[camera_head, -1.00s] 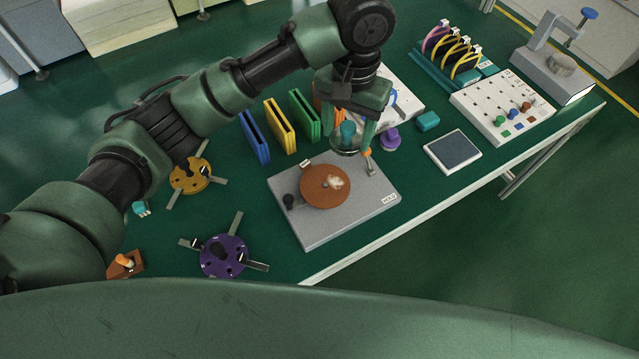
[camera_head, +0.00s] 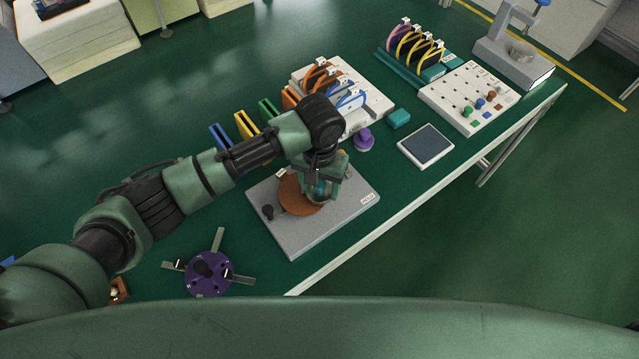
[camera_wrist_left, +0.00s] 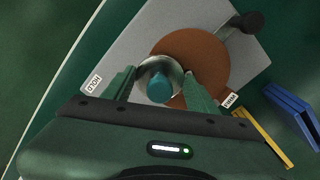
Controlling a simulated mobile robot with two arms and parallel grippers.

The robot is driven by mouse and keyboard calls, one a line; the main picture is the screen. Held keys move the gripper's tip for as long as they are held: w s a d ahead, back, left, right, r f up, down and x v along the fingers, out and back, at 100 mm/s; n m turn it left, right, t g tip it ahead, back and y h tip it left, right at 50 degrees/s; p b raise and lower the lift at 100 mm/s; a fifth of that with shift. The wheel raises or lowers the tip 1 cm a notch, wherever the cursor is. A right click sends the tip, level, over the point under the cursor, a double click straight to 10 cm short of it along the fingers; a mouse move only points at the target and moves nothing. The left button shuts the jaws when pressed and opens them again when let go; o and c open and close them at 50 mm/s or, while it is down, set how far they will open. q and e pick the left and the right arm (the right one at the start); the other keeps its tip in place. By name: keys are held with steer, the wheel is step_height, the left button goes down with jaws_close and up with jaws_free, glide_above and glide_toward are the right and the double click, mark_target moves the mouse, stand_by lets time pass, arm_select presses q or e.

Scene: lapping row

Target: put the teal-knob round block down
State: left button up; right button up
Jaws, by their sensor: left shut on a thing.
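My left gripper (camera_head: 321,192) is shut on the teal-knob round block, a shiny metal disc with a teal knob (camera_wrist_left: 159,87). In the head view the block (camera_head: 319,197) is partly hidden by the fingers, over the right part of the brown round plate (camera_head: 291,196). In the left wrist view the block overlaps the edge of the brown plate (camera_wrist_left: 215,62) and the grey base (camera_wrist_left: 135,40). I cannot tell whether it touches the plate. The grey base (camera_head: 300,236) carries a HOLD label at its right. My right gripper is not in view.
A dark post (camera_head: 267,211) stands at the base's left. A purple fixture (camera_head: 208,275) lies front left. Behind are colored upright holders (camera_head: 246,126), a purple knobbed block (camera_head: 364,139), a teal block (camera_head: 399,118) and a dark-topped pad (camera_head: 426,145).

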mark_target(320, 184)
arm_select(q)
steer(key=shift+d+f, duration=0.1)
steer(key=o, duration=1.7)
steer(key=shift+f, duration=0.1)
steer(key=shift+o, duration=0.2)
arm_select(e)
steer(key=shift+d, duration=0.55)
arm_select(q)
step_height(320, 184, up, 12)
steer(key=b, duration=0.1)
steer(key=shift+b, duration=0.4)
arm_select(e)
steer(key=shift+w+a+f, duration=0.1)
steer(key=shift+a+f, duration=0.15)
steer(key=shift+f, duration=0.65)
